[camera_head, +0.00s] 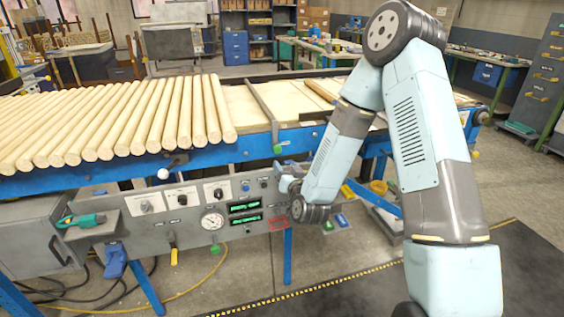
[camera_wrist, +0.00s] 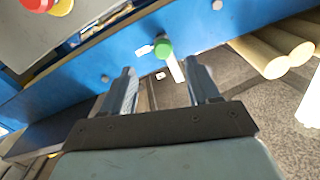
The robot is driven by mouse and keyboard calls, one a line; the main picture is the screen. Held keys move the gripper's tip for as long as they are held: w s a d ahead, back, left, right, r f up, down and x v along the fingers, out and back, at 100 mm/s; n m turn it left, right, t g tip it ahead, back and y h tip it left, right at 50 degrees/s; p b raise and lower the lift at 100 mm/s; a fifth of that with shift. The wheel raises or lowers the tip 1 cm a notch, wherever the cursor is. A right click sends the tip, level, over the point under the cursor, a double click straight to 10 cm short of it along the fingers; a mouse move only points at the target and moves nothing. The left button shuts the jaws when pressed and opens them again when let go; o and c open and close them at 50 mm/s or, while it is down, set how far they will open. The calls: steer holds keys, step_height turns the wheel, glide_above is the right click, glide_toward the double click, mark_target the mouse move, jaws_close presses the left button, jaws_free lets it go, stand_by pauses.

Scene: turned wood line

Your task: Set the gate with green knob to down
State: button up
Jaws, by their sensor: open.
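A green knob (camera_head: 278,149) sits at the front of the blue conveyor rail, by the near end of a dark grey bar (camera_head: 262,105) that crosses the bed. In the wrist view a green knob (camera_wrist: 163,48), with a pale stem (camera_wrist: 175,69), shows against the blue rail. My gripper (camera_wrist: 160,74) is open and empty. The knob shows between and beyond its fingertips, apparently not touched. In the head view my gripper (camera_head: 283,174) is small, just below the knob, partly hidden by my wrist. I cannot tell the gate's exact position.
Several wooden rods (camera_head: 130,120) lie on the conveyor to the left; rod ends (camera_wrist: 272,58) show at right in the wrist view. A grey control panel (camera_head: 130,228) hangs below the rail. A white ball knob (camera_head: 163,174) and another green knob (camera_head: 215,249) stand farther left.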

steer(key=shift+v, duration=1.25)
steer(key=s+d+r+n+g+h, duration=0.1)
steer(key=s+d+r+g+h, duration=0.15)
steer(key=d+r, duration=0.4)
steer(key=s+d+r+n+g+h, duration=0.1)
steer(key=s+d+r+g, duration=0.3)
steer(key=r, duration=0.6)
steer(key=s+d+r+g, duration=0.1)
steer(key=s+d+r, duration=0.2)
steer(key=s, duration=0.5)
steer(key=s+d+r+m+g+h, duration=0.1)
steer(key=s+d+r+g, duration=0.1)
steer(key=s, duration=0.7)
steer(key=s+d+r+m+g, duration=0.1)
steer(key=s+d+r, duration=0.3)
steer(key=s, duration=0.4)
steer(key=shift+s+d+g, duration=0.2)
steer(key=shift+d+g, duration=0.25)
steer(key=shift+g, duration=0.2)
steer(key=shift+h, duration=0.25)
